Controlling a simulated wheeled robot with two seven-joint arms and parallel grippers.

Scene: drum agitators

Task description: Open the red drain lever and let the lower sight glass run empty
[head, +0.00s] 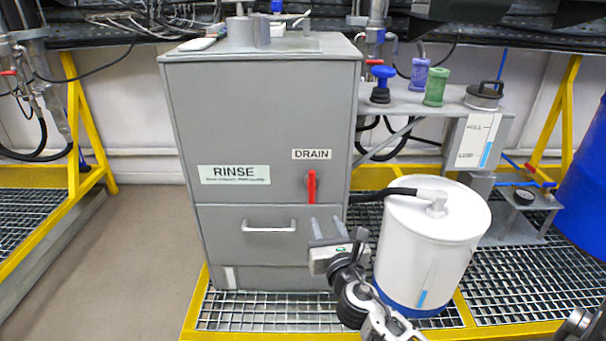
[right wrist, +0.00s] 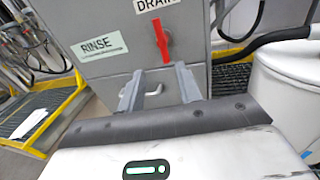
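The red drain lever (head: 311,187) hangs straight down on the grey cabinet (head: 270,110), under the DRAIN label (head: 311,154). In the right wrist view the lever (right wrist: 161,40) is just beyond the fingertips. A narrow strip with blue at its foot (head: 422,298) shows on the white drum (head: 430,262). Another blue-marked strip (head: 487,153) is on the grey box at right. I cannot tell which is the lower sight glass. My right gripper (head: 326,219) is open and empty, below and slightly right of the lever, apart from it.
A black hose (head: 372,195) runs from the cabinet to the drum top, right of the lever. A metal drawer handle (head: 269,227) sits left of the gripper. Bare floor (head: 130,250) lies left of the cabinet.

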